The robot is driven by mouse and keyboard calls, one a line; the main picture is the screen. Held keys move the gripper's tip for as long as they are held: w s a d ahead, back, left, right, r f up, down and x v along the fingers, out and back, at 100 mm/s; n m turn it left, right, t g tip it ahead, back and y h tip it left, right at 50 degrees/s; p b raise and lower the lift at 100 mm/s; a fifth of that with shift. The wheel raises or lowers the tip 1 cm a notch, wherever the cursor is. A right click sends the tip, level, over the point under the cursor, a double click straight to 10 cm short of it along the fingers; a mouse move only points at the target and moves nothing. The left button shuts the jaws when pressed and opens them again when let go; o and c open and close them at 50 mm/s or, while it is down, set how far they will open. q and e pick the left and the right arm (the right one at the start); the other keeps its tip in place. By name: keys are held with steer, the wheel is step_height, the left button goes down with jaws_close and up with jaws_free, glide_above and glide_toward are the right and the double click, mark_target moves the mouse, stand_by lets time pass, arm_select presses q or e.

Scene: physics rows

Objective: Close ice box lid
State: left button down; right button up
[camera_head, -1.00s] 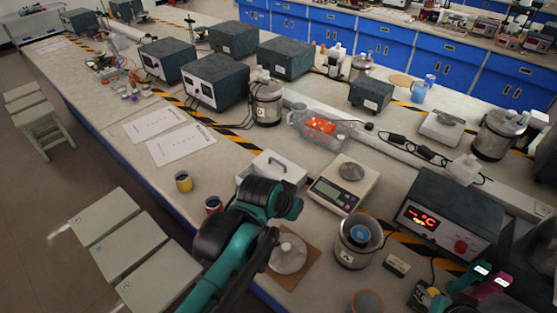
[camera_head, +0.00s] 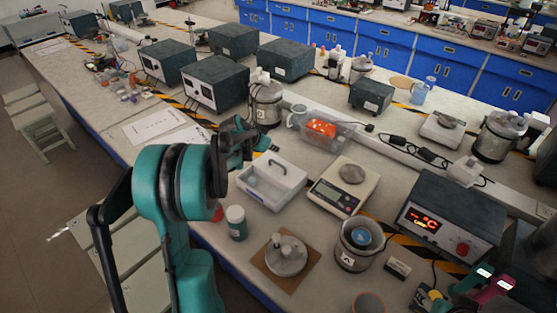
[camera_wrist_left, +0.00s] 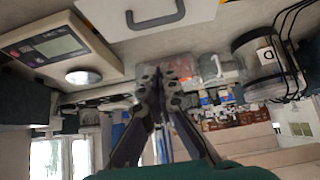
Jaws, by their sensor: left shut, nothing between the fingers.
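The white ice box (camera_head: 248,189) stands on the bench left of the scale. A dark handle shows on its white top part, and the area around it looks recessed; I cannot tell how far the lid is shut. In the left wrist view a white panel with a grey handle (camera_wrist_left: 200,8) shows at the top edge, likely the same box. My left gripper (camera_head: 262,138) is raised at the box's far left side, apart from it, shut and empty. Its fingers meet at the tips in the left wrist view (camera_wrist_left: 163,76). My right gripper is not in view.
A scale (camera_head: 333,197) stands right of the box. A clear container with orange contents (camera_head: 322,130) is behind it. A green jar (camera_head: 236,222) and a metal lid on a brown mat (camera_head: 270,270) are in front. A metal pot (camera_head: 352,258) stands farther right.

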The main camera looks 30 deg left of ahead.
arm_select(q)
steer(key=b, duration=0.3)
glide_above(284, 165)
steer(key=f, duration=0.7)
steer(key=shift+w+f, duration=0.2)
steer(key=shift+f, duration=0.05)
steer(key=shift+s+f+b, duration=0.25)
steer(key=shift+b, duration=0.15)
steer(key=s, duration=0.3)
steer(key=shift+s+a+b, duration=0.1)
steer(key=shift+a+b, duration=0.2)
steer(key=shift+b, duration=0.1)
steer(key=shift+f, duration=0.1)
steer(key=s+a, duration=0.1)
steer(key=s, duration=0.8)
steer(key=shift+s+a, duration=0.35)
steer(key=shift+a, duration=0.05)
steer(key=shift+s, duration=0.15)
